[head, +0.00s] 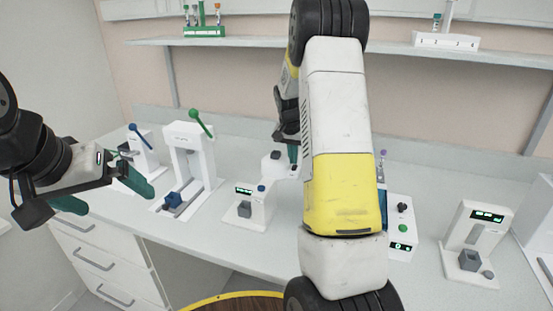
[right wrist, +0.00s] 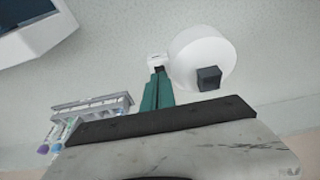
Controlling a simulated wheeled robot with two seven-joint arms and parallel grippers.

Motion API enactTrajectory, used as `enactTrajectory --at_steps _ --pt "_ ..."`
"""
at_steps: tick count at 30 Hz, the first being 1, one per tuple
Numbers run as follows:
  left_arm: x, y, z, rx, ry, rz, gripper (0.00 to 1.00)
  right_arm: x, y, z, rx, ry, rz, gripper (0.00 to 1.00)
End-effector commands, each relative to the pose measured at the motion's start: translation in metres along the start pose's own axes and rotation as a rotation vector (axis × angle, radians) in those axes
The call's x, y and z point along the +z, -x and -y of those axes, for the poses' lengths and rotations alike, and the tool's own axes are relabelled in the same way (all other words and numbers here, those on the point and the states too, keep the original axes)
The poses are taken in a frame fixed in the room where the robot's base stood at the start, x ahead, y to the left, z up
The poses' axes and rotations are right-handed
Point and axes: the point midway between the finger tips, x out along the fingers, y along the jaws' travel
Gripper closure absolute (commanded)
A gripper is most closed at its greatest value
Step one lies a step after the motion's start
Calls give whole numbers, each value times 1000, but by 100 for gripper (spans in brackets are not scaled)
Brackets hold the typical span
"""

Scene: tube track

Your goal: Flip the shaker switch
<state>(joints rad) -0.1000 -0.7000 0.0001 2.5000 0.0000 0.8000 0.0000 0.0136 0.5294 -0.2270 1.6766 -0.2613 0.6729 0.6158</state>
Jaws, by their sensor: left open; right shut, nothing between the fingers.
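A white round unit with a dark square block on it (right wrist: 200,58) shows in the right wrist view; I take it for the shaker. A small white piece with a dark part (right wrist: 157,61) sits beside it, possibly the switch. My right gripper (right wrist: 158,72) is shut and empty, its green fingertips at or very near that small piece; contact cannot be told. In the head view the right gripper (head: 292,153) is mostly hidden behind my arm, beside a white unit (head: 273,162). My left gripper (head: 115,200) is open and empty at the left, over the bench's front edge.
White devices stand along the bench: one with a green lever (head: 190,150), one with a display (head: 250,207), another at the right (head: 478,245). A tube rack (right wrist: 92,108) is near the right gripper. Shelves above hold a green rack (head: 205,31) and a white rack (head: 445,41).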

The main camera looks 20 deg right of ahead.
Motion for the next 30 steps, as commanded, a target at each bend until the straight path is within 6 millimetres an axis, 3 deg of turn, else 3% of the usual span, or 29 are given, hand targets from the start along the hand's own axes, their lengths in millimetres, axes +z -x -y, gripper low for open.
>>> enactTrajectory --at_steps 6,13,18,30 --pt "0 0 0 0 0 0 0 5 54 -2 -4 0 -6 100" --pt "0 0 0 0 0 0 0 14 94 -2 -3 0 -5 100" --pt "0 0 0 0 0 0 0 18 107 -3 -1 0 -4 100" --pt "0 0 0 0 0 0 0 19 111 -3 -4 1 -4 100"
